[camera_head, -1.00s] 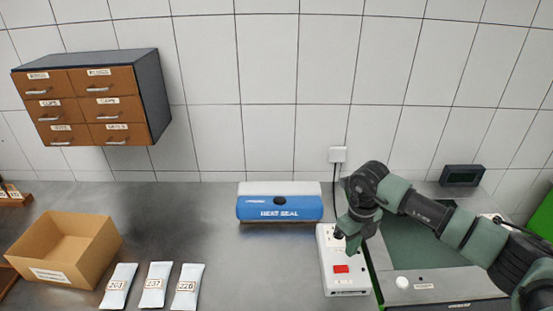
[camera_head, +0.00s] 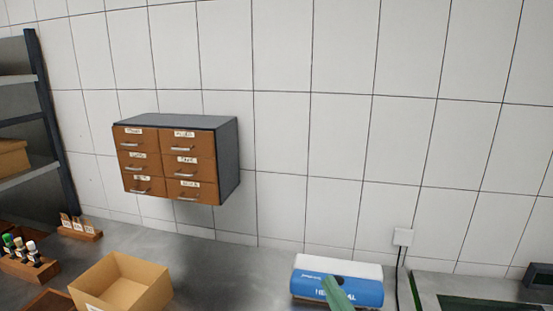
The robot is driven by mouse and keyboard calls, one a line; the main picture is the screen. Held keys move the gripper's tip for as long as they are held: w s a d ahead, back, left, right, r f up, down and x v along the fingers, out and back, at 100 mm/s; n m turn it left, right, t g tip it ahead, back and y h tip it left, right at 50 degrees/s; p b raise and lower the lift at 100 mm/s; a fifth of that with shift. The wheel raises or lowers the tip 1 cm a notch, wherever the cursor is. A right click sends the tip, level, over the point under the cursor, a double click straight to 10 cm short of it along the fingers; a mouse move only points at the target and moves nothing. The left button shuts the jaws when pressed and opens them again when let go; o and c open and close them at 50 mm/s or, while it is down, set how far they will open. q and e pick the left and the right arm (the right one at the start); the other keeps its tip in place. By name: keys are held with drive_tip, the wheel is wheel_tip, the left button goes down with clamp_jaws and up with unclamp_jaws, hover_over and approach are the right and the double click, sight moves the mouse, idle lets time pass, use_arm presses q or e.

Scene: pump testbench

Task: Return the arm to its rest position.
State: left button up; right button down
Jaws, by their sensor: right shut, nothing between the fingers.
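My right gripper (camera_head: 334,288) shows only as a narrow green piece rising from the bottom edge, in front of the blue and white heat sealer (camera_head: 310,286). It is shut and empty, and it hides part of the sealer's front label. Whether it touches the sealer cannot be told. The rest of my right arm is below the picture. My left gripper is out of view.
A drawer cabinet (camera_head: 228,160) hangs on the tiled wall. An open cardboard box (camera_head: 140,289), a wooden rack of small bottles (camera_head: 46,269) and a shelf (camera_head: 47,100) are at left. A wall socket (camera_head: 403,237) is at right. The counter between box and sealer is clear.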

drive_tip(key=s+d+f+m+g+h, duration=0.3)
drive_tip(key=s+d+f+m+h, duration=0.15)
drive_tip(key=f, duration=0.25)
drive_tip(key=s+d+f+m+g+h, duration=0.3)
drive_tip(key=s+d+f+m+g, duration=0.15)
drive_tip(key=f+m, duration=0.2)
drive_tip(key=s+f+m+g+y, duration=0.1)
drive_tip(key=s+f+g, duration=0.4)
drive_tip(key=s, duration=0.4)
drive_tip(key=s+f+m+g+y, duration=0.1)
drive_tip(key=s+f+g, duration=0.2)
drive_tip(key=s+f, duration=0.5)
drive_tip(key=s+f+g+b, duration=0.1)
drive_tip(key=s+f+b, duration=0.1)
drive_tip(key=f, duration=1.2)
drive_tip(key=s+f+b, duration=0.1)
drive_tip(key=f+b, duration=0.2)
drive_tip(key=f, duration=1.2)
drive_tip(key=s+d+f+g+b, duration=0.1)
drive_tip(key=s+d+f+b, duration=0.2)
drive_tip(key=s+f, duration=1.4)
wheel_tip(320, 180, down, 2)
drive_tip(key=shift+f+n+h, duration=0.1)
drive_tip(key=shift+n+h, duration=0.2)
drive_tip(key=shift+h, duration=0.05)
